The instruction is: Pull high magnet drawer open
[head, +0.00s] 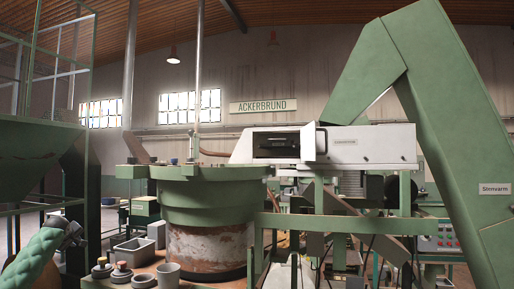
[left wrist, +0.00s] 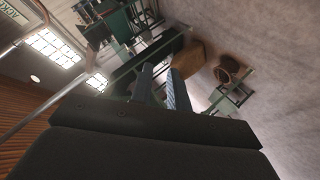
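A white machine housing (head: 375,146) stands at the centre right in the head view, above the green framework. A dark rectangular opening (head: 276,143) is in its front, with a white panel (head: 308,142) standing out at the right side of it. I cannot make out which part is the magnet drawer or its handle. My left gripper (head: 75,233) is low at the left edge, far from the housing. In the left wrist view its two fingers (left wrist: 160,90) are apart with nothing seen between them. My right gripper is not in view.
A large green round hopper (head: 211,200) stands between my left gripper and the housing. Cups and knobbed weights (head: 121,272) sit on the bench in front of it. A green rail (head: 350,224) runs below the housing. A green sloping conveyor (head: 440,120) rises at the right.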

